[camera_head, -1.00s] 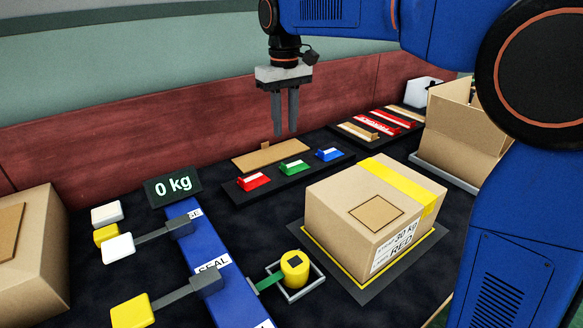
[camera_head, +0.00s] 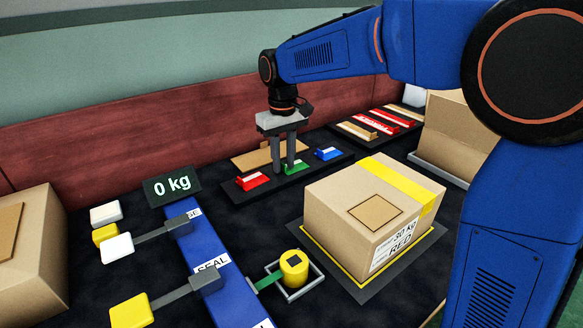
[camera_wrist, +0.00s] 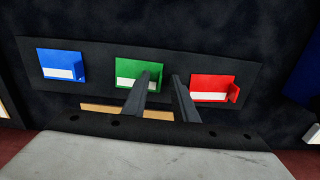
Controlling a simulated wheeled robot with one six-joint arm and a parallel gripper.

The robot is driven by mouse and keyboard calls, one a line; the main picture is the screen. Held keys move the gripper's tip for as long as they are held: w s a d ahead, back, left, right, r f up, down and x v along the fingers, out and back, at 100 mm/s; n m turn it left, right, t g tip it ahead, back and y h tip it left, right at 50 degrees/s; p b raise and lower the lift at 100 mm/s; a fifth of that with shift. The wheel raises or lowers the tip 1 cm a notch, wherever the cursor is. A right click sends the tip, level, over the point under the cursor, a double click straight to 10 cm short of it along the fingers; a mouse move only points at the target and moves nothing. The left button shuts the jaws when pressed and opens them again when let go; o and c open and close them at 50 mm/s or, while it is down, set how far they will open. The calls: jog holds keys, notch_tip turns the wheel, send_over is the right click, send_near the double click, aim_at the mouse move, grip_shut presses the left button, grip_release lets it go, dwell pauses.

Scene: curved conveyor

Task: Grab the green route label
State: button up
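The green route label (camera_head: 294,168) lies on a dark tray between the red label (camera_head: 252,181) and the blue label (camera_head: 328,154). It also shows in the wrist view (camera_wrist: 138,72), with a white strip and a raised tab on its right side. In the wrist view my gripper (camera_wrist: 162,80) has one fingertip overlapping the label's right edge and the other between the green and red labels. Whether a finger touches the label I cannot tell.
A cardboard box (camera_head: 365,205) with yellow tape and a "RED" label stands in front. A tan strip (camera_head: 262,156) lies behind the tray. A scale display (camera_head: 172,186) reads 0 kg at left. A red wall (camera_head: 130,135) runs behind.

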jog(key=shift+c, duration=0.4)
grip_shut()
